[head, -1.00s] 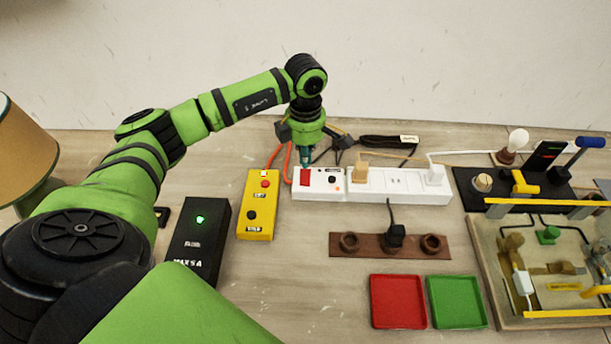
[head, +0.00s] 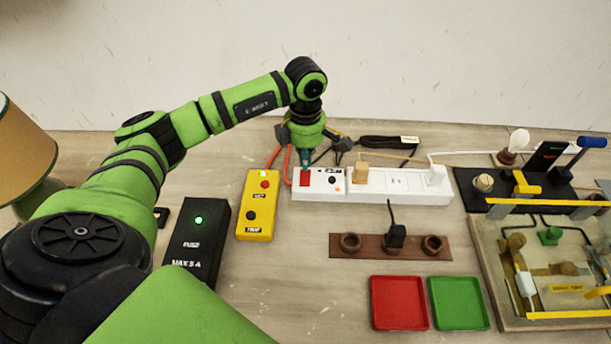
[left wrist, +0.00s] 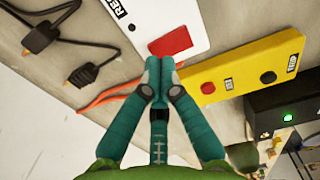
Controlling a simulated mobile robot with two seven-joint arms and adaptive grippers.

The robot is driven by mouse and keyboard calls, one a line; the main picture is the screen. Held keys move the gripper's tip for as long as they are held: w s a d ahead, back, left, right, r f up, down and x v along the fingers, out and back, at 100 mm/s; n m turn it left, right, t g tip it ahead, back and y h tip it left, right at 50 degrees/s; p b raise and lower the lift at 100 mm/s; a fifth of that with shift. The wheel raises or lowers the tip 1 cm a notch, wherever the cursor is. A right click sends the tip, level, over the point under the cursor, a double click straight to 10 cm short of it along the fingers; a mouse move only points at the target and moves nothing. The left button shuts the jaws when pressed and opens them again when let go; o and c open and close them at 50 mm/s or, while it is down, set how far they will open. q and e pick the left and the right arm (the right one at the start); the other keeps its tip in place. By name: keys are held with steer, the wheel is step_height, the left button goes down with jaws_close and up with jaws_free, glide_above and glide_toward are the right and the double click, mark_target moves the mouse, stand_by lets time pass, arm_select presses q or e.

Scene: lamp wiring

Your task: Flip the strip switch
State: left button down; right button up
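The white power strip (head: 400,185) lies along the back of the table, with a red rocker switch (head: 305,179) at its left end. The switch also shows in the left wrist view (left wrist: 172,42), just beyond my fingertips. My left gripper (head: 305,164) points down at the switch end of the strip. In the left wrist view its teal fingers (left wrist: 160,68) are closed together with nothing between them. The tips are right by the switch; I cannot tell whether they touch it. My right gripper is not in view.
A yellow box (head: 257,205) with buttons and a black box (head: 198,240) with a green light stand left of the strip. A brown socket board (head: 375,257), a red tray (head: 399,302) and a green tray (head: 459,302) lie in front. Plugs sit in the strip.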

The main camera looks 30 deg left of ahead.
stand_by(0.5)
arm_select(q)
steer(key=shift+s+f+b, duration=0.1)
steer(key=shift+f+b, duration=1.05)
steer(key=shift+f, duration=0.2)
stand_by(0.4)
steer(key=shift+r, duration=0.15)
steer(key=shift+r+p, duration=0.75)
steer(key=shift+r, duration=0.15)
steer(key=shift+r+p, duration=1.45)
steer(key=shift+r, duration=1.1)
steer(key=shift+f, duration=0.1)
